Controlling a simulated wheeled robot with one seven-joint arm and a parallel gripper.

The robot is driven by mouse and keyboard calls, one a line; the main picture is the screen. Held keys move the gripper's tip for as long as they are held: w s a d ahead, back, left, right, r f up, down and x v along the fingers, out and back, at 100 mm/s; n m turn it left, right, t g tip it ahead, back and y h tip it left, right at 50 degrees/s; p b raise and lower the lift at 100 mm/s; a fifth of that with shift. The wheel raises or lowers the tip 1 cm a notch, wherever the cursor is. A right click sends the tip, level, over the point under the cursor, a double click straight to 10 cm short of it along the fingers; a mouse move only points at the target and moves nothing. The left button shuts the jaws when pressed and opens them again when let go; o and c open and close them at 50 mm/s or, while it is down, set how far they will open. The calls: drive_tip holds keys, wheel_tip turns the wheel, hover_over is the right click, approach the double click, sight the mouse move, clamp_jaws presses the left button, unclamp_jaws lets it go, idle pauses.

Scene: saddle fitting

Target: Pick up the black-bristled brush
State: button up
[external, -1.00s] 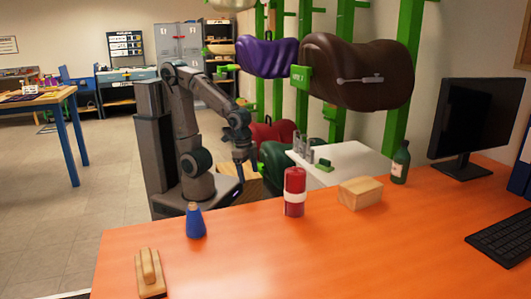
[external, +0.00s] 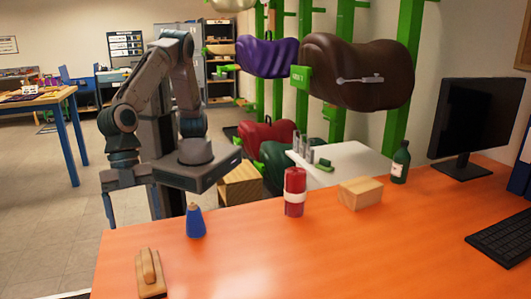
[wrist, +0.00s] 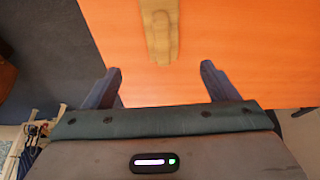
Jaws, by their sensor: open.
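A wooden brush (external: 150,275) with a raised grip lies near the left end of the orange desk in the external view. Its bristles are hidden, so I cannot tell their colour. In the wrist view this light wooden brush (wrist: 158,30) shows at the top middle, cut off by the picture's edge. My gripper (wrist: 162,80) is open and empty, its two fingers apart, with the brush ahead of the gap between them and not touched. In the external view my arm's end is at the left, beyond the desk's far left corner.
The orange desk (external: 270,250) also carries a blue bottle (external: 195,223), a red bottle (external: 294,190), a wooden block (external: 360,193), a green bottle (external: 400,162), a monitor (external: 480,125) and a keyboard (external: 502,237). Bare desk surrounds the brush.

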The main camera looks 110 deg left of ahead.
sight(145, 256)
drive_tip(key=x, duration=0.8)
drive_tip(key=shift+f, duration=0.25)
drive_tip(key=shift+p+x, duration=0.55)
drive_tip(key=shift+x, duration=2.1)
drive_tip(key=shift+a, duration=0.15)
drive_tip(key=shift+c, duration=0.3)
drive_tip(key=c, duration=1)
drive_tip(key=shift+c, duration=0.4)
drive_tip(key=shift+r, duration=0.1)
